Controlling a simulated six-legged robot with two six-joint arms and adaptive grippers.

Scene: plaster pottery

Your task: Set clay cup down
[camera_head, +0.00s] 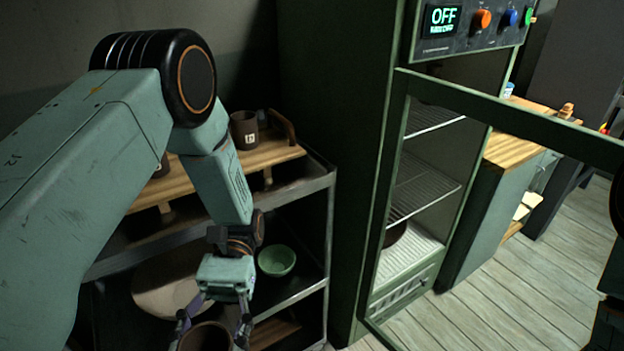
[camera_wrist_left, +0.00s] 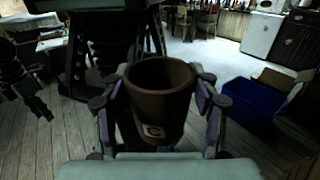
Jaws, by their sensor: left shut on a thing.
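A brown clay cup (camera_head: 206,338) is held in my left gripper (camera_head: 213,322) at the bottom of the head view. In the left wrist view the cup (camera_wrist_left: 160,100) is upright, with its open rim up and a small light label on its side. The fingers of my left gripper (camera_wrist_left: 160,115) close on it from both sides. The cup is in the air in front of the shelf cart, with floor showing around it in the wrist view.
A metal cart has a wooden top (camera_head: 277,152) with another brown cup (camera_head: 244,130) on it. A green bowl (camera_head: 277,261) sits on its lower shelf. The green oven stands open to the right, its door (camera_head: 510,120) jutting forward. A blue bin (camera_wrist_left: 250,104) stands on the floor.

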